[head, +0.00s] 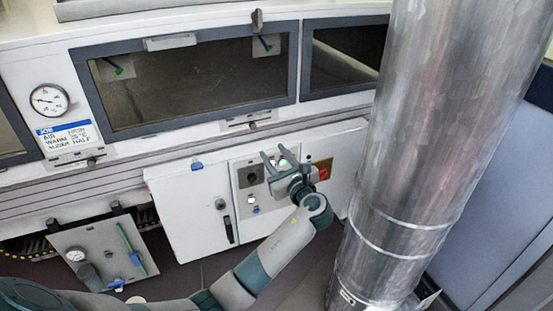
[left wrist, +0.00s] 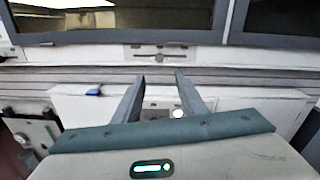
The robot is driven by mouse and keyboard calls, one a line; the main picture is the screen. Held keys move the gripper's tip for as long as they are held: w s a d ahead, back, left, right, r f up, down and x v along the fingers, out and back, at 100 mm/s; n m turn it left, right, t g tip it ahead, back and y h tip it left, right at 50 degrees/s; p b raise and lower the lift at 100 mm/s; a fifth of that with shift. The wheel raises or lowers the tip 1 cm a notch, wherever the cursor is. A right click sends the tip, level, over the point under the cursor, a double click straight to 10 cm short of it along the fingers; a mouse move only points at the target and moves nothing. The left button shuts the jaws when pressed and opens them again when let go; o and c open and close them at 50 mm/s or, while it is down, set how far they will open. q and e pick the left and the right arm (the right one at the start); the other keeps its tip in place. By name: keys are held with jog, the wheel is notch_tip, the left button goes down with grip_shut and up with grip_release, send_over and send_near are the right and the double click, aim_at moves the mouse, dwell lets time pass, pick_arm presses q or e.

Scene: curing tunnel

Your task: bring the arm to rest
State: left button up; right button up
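My left arm comes in from the bottom left of the head view and is stretched out toward a white cabinet. My left gripper (head: 274,154) is raised in front of the cabinet's control panel (head: 242,188), hiding part of it. Its two fingers are apart with nothing between them. The left wrist view also shows the open fingers (left wrist: 160,77), pointing at the tunnel front, with a pale round light (left wrist: 179,114) near the right finger. I cannot tell whether the gripper touches the panel. My right gripper is in neither view.
A thick metal duct (head: 410,150) stands close to the right of my left gripper. A long window (head: 190,85) runs above the cabinet (head: 185,222). A gauge (head: 48,100) and a label card (head: 68,137) are at left. A grey board (head: 98,255) with tools hangs lower left.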

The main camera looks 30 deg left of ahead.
pick_arm(q)
jog(key=shift+s+d, duration=0.35)
jog(key=shift+d, duration=0.1)
jog(key=shift+f, duration=0.15)
jog(key=s+d+f+n+g+h, duration=0.1)
jog(key=s+d+f+n+h, duration=0.15)
jog(key=f, duration=0.95)
jog(key=s+d+f+n+h, duration=0.1)
jog(key=s+d+f+h, duration=0.25)
jog(key=f, duration=0.85)
jog(key=s+d+f+n+g+h, duration=0.15)
jog(key=s+f+h, duration=0.25)
jog(key=f, duration=0.9)
jog(key=s+d+f+n+g+h, duration=0.1)
jog(key=s+f+n, duration=0.4)
jog(key=s, duration=0.5)
jog(key=s+d+f+n+h, duration=0.2)
jog(key=s+f+n, duration=0.4)
jog(key=s+f, duration=0.3)
jog(key=s+d+f+n+g+h, duration=0.1)
jog(key=s+d+f+n, duration=0.3)
jog(key=s, duration=0.9)
notch_tip(320, 180, down, 3)
jog(key=shift+f+n+g+h, duration=0.15)
jog(key=shift+n+g+h, duration=0.2)
jog(key=shift+n+h, duration=0.45)
jog(key=shift+s, duration=0.1)
